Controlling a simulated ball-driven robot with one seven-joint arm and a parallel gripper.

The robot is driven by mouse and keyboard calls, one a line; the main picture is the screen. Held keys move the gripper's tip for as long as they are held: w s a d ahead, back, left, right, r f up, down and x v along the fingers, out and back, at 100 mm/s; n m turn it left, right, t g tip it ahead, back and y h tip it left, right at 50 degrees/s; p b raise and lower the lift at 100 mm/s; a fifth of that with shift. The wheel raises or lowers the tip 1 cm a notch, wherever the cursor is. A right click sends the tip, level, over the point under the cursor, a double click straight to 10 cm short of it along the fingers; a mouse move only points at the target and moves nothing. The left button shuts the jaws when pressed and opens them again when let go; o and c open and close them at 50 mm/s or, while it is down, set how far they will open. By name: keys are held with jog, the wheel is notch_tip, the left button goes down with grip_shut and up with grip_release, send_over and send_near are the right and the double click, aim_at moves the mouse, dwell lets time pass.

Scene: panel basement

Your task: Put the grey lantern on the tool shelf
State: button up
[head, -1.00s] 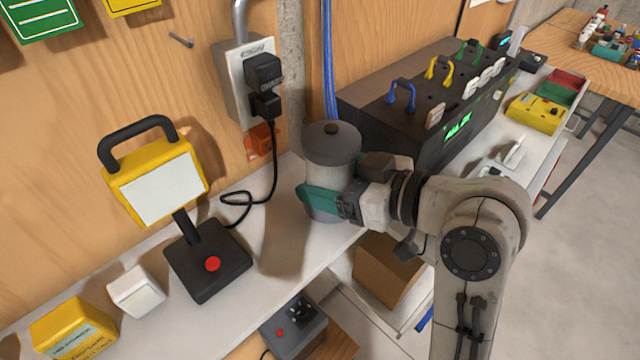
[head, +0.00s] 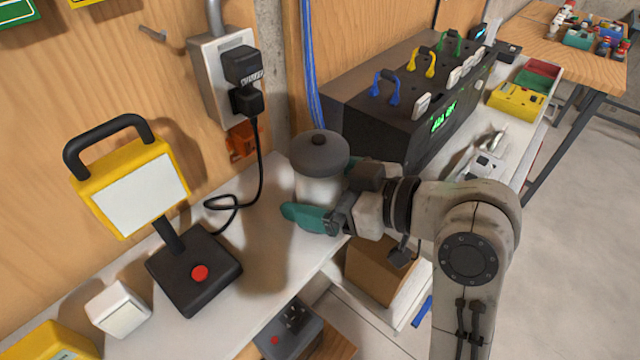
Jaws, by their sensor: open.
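The grey lantern (head: 318,185), a pale cylinder with a darker grey domed lid and a small knob, is upright at the white shelf (head: 270,265) along the wall, left of the black box. Its base is partly hidden by my gripper, so contact with the shelf is hard to confirm. My gripper (head: 326,198) is open at the lantern's lower right. One teal finger is in front of the lantern's lower part; the other is mostly hidden behind it. I cannot tell whether the fingers touch it.
A yellow work lamp (head: 135,190) on a black base stands left on the shelf, beside a white switch box (head: 118,308). The black box (head: 405,100) with coloured handles stands right. A cardboard box (head: 380,270) sits below.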

jog(key=shift+r, duration=0.2)
jog(key=b+v, duration=0.1)
jog(key=v, duration=1.1)
